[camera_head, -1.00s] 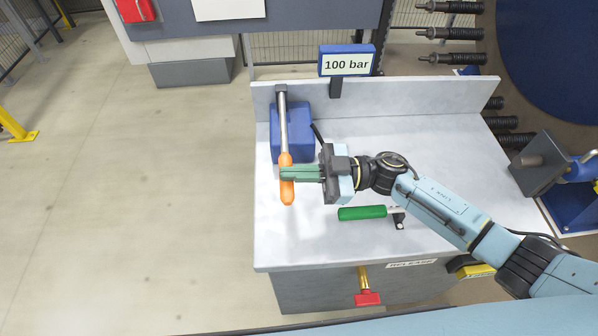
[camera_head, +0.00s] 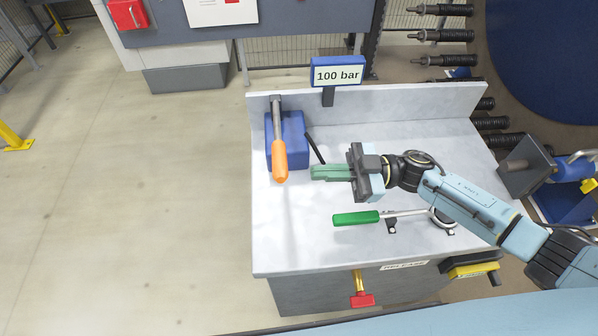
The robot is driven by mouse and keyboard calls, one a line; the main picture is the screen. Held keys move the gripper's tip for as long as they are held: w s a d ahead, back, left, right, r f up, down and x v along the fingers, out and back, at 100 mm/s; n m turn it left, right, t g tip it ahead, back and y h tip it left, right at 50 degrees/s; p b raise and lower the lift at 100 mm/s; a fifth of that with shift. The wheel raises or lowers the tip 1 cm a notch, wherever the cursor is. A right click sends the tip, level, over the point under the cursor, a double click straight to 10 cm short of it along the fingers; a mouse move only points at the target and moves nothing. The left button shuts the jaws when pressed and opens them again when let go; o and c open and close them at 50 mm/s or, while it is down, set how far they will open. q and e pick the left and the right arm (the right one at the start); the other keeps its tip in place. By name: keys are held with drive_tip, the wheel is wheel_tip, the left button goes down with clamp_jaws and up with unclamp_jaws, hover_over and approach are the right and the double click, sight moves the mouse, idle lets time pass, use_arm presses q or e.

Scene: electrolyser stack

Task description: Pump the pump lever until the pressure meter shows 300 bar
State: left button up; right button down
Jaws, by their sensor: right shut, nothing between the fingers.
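The pump lever is a grey rod with an orange handle (camera_head: 280,163), in front of a blue pump block (camera_head: 293,138) at the left of the bench. The pressure meter (camera_head: 338,75) is a blue display on a post at the bench's back edge and reads 100 bar. My right gripper (camera_head: 314,172) is shut and empty, its green fingers pointing left. It is a short way to the right of the orange handle, apart from it. My left gripper is not in view.
A green-handled lever (camera_head: 357,218) lies in front of my right gripper. A red-handled valve (camera_head: 361,299) and a RELEASE label (camera_head: 404,265) are on the bench front. The grey bench top (camera_head: 285,240) is clear at the front left.

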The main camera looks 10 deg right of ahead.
drive_tip(key=shift+d+f, duration=0.1)
drive_tip(key=shift+d, duration=1.05)
